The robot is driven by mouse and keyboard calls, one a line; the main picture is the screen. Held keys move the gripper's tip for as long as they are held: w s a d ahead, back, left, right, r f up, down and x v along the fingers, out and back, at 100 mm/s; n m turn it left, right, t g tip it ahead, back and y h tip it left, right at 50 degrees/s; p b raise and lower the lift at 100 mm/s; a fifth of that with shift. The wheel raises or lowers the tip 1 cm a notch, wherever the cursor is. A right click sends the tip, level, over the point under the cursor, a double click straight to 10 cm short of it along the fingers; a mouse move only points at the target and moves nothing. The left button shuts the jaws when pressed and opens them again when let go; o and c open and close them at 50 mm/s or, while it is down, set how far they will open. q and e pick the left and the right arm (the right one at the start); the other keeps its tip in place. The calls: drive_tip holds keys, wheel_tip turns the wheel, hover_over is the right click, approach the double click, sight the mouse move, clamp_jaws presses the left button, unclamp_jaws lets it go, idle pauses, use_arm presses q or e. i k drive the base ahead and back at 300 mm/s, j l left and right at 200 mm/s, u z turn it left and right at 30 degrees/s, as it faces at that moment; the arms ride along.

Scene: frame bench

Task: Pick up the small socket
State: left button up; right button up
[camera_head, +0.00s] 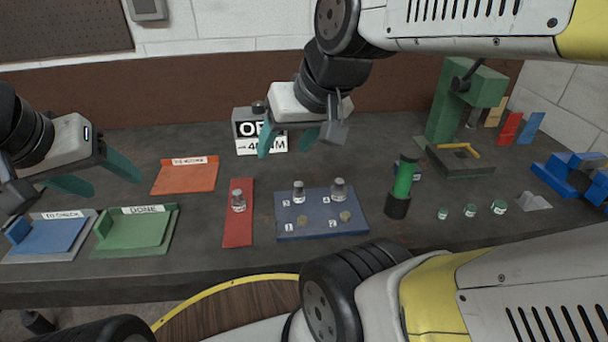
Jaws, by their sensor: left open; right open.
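Three silver, socket-like metal pieces stand upright on the bench. One socket (238,201) is on the red strip (237,235). A slimmer socket (299,192) and a wider socket (338,189) stand on the blue numbered mat (325,232), at its back row. The slimmer one on the mat looks smallest, but the sizes are close. My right gripper (287,147) is open and empty, above and behind the mat, apart from the sockets. My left gripper (95,174) is open and empty above the blue and green trays at the left.
A blue tray (50,237), a green "DONE" tray (135,232) and an orange tray (186,178) are left. A black-and-green cylinder (403,182), small green-topped pieces (470,210) and a green press (444,112) are right.

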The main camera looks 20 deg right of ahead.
sight(298, 195)
drive_tip(key=z, duration=0.8)
drive_tip(key=k+j+u, duration=0.3)
drive_tip(key=j, duration=0.1)
